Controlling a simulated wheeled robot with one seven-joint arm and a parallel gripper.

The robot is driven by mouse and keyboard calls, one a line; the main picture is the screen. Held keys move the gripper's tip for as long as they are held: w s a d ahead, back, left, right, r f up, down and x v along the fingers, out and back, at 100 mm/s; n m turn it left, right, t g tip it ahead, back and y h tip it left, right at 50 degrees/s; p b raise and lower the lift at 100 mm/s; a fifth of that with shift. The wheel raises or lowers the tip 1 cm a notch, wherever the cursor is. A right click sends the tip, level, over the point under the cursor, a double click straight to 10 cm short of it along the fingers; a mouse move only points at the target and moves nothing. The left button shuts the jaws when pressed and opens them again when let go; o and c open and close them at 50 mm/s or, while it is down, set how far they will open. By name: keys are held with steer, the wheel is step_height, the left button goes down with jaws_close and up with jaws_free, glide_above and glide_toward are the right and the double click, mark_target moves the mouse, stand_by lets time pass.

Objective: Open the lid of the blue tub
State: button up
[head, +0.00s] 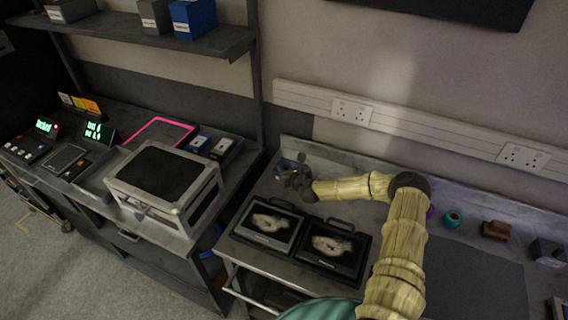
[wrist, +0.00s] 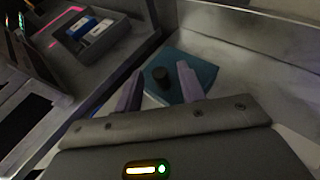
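The lid looks closed. In the head view the tub (head: 286,164) is small and partly hidden behind my gripper (head: 298,178). In the wrist view my gripper (wrist: 159,86) is open, its two purple fingers apart. The fingers hide parts of the tub's sides.
Two black cases (head: 268,224) (head: 335,248) lie in front of my gripper. A dark shelf unit with a grey metal box (head: 199,203) stands at the left. A wall (wrist: 250,40) rises close behind the tub. A teal ring (head: 453,219) and a brown block (head: 496,230) lie right.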

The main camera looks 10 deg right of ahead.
mark_target(286, 166)
steer(key=shift+p+x, duration=0.4)
steer(key=shift+x, duration=1.6)
steer(key=shift+c, duration=0.5)
jaws_close()
